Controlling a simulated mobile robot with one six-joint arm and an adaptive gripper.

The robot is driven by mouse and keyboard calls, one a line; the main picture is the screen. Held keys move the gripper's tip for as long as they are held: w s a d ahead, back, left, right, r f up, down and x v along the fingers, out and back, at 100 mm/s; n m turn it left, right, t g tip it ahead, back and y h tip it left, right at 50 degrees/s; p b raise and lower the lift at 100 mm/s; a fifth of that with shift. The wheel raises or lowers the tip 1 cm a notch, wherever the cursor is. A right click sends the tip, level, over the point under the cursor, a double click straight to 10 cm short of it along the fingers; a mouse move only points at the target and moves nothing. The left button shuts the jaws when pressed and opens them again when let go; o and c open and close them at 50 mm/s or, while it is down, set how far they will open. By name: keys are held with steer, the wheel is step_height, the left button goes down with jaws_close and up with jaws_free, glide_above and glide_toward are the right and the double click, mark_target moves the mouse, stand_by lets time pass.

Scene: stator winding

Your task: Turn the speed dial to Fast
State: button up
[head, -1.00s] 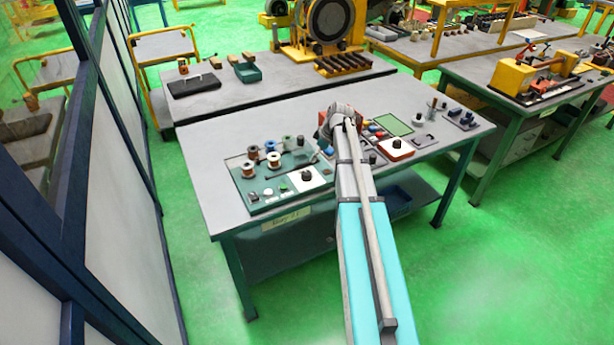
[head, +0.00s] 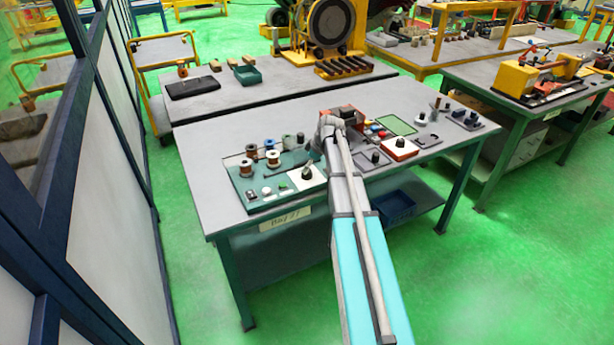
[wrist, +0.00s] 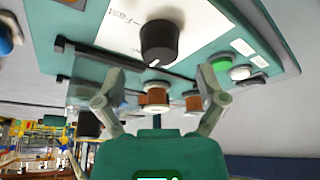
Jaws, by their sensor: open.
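The speed dial is a black knob (wrist: 159,42) on a white plate (wrist: 118,38) in the wrist view. A label reading "Fast" with a short line is printed up and left of it. The dial (head: 306,173) also shows in the head view, at the front of the teal panel (head: 250,203). My gripper (wrist: 158,80) is open in the wrist view, its fingers on either side below the knob in the picture, with no visible contact. In the head view my arm hides most of it.
Copper-wound spools (wrist: 156,98) stand on the panel beyond my fingers. A green button (wrist: 221,65) and white buttons are beside the dial.

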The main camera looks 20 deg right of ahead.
steer(key=shift+b+x, duration=1.2)
steer(key=shift+x, duration=0.45)
steer(key=shift+c, duration=0.3)
steer(key=c, duration=1.1)
